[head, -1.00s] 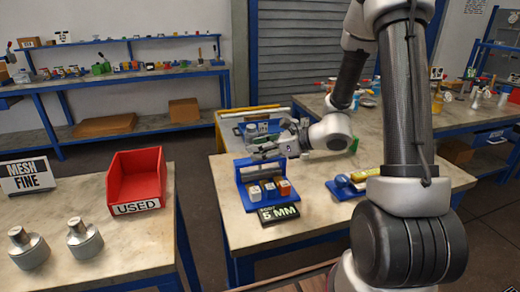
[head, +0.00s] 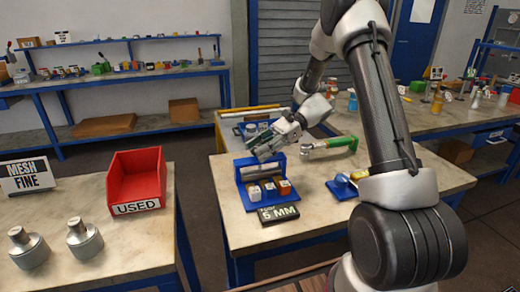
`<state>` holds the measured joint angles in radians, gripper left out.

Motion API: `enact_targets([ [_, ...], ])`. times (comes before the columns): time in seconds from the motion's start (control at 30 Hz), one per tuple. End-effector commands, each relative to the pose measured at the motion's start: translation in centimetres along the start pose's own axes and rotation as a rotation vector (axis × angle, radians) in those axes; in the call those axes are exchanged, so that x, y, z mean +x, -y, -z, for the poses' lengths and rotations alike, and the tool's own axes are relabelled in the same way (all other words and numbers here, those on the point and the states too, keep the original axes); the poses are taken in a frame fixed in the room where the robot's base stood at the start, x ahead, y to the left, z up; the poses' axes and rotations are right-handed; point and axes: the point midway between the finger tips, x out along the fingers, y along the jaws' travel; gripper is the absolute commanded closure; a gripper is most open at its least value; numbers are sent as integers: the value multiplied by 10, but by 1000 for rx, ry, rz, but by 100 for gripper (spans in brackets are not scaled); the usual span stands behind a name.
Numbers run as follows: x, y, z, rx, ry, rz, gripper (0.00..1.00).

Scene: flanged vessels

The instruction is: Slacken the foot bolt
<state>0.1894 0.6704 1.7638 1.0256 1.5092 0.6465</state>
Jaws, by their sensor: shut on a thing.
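My gripper (head: 260,154) is above the back bar of a blue rack (head: 243,187), tilted down to the left. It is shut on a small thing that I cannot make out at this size. The rack holds several small blocks, among them a white block (head: 254,192) and an orange block (head: 285,187). A dark sign (head: 279,214) in front of the rack ends in what looks like "6 MM"; its upper line is too small to read. I cannot pick out the foot bolt.
A green-handled tool (head: 340,143) lies right of my gripper. A blue holder (head: 340,190) sits near my arm. On the left table stand a red bin (head: 136,178) marked "USED", a "MESH FINE" sign (head: 27,175) and two metal vessels (head: 85,239). A gap separates the tables.

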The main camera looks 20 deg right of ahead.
Motion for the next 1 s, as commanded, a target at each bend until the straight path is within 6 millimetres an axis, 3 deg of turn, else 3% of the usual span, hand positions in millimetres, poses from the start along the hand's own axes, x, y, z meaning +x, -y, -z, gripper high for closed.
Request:
enact_targets([
  [0.6,1,1,0,-222,-1,-535,86],
  [1.0,0,1,-1,-321,0,-771,86],
])
